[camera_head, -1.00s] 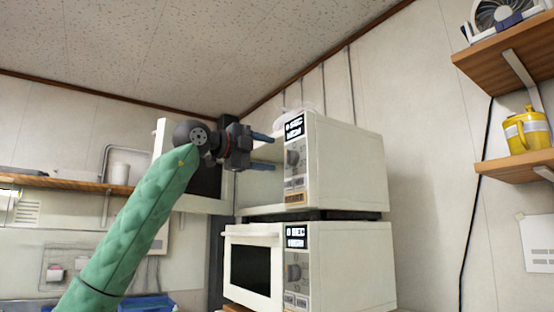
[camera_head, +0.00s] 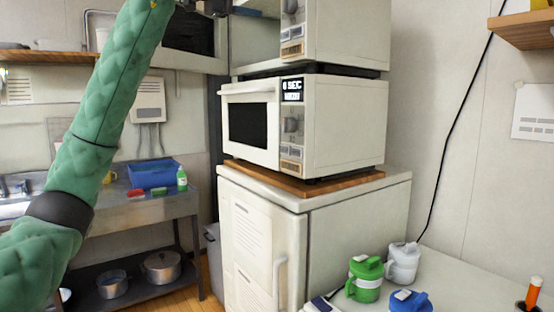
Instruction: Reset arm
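My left arm in its green quilted sleeve (camera_head: 105,110) reaches up from the lower left. Its gripper is at the top edge, where only a dark part of the wrist shows; the fingers are out of frame. The upper microwave (camera_head: 345,35) is cut off by the top edge, with its door swung open to the left. The lower microwave (camera_head: 345,125) has its door shut and stands on a wooden board. My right gripper is not in view.
A white fridge (camera_head: 262,245) carries the microwaves. A table at the lower right holds a green jug (camera_head: 365,280), a white jug (camera_head: 403,262) and a blue jug (camera_head: 410,302). A steel counter (camera_head: 150,213) with a blue bin (camera_head: 153,174) stands at the left.

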